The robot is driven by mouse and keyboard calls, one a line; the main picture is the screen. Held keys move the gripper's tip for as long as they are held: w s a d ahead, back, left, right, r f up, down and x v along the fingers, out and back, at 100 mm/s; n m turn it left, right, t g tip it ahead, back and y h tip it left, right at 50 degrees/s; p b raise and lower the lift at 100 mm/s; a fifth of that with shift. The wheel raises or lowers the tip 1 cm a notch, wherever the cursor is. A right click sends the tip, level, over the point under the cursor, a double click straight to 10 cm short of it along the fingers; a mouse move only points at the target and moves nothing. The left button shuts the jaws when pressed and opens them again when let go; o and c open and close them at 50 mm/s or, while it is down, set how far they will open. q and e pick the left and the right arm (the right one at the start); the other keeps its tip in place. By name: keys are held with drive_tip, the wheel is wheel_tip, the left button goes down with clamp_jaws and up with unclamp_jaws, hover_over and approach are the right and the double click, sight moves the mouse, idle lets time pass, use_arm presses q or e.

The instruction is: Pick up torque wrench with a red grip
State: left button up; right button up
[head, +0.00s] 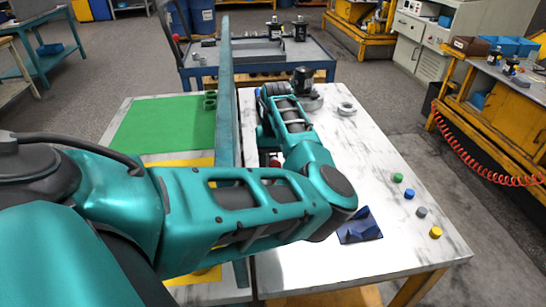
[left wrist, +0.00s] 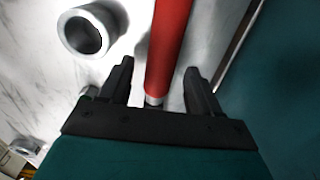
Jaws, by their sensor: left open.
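The torque wrench's red grip (left wrist: 168,45) runs lengthwise between the two fingers of my left gripper (left wrist: 160,70) in the left wrist view. The fingers are open, one on each side of the grip, with gaps visible on both sides. A short metal part shows at the grip's near end; the rest of the wrench is out of that view. In the head view a small red patch, likely the grip (head: 275,158), shows beside my left forearm, which hides most of it. My left gripper's fingers are hidden there. My right gripper is not seen.
A metal ring (left wrist: 82,35) lies beside the grip. A teal upright (head: 226,110) divides the white table (head: 375,150) from the green mat (head: 165,125). A dark motor part (head: 303,82), a blue part (head: 362,228) and small coloured caps (head: 409,193) are on the table.

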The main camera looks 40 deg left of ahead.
use_arm(q)
drive_tip(key=shift+c, duration=0.2)
clamp_jaws()
idle(0.3)
drive_tip(key=shift+r, duration=0.1)
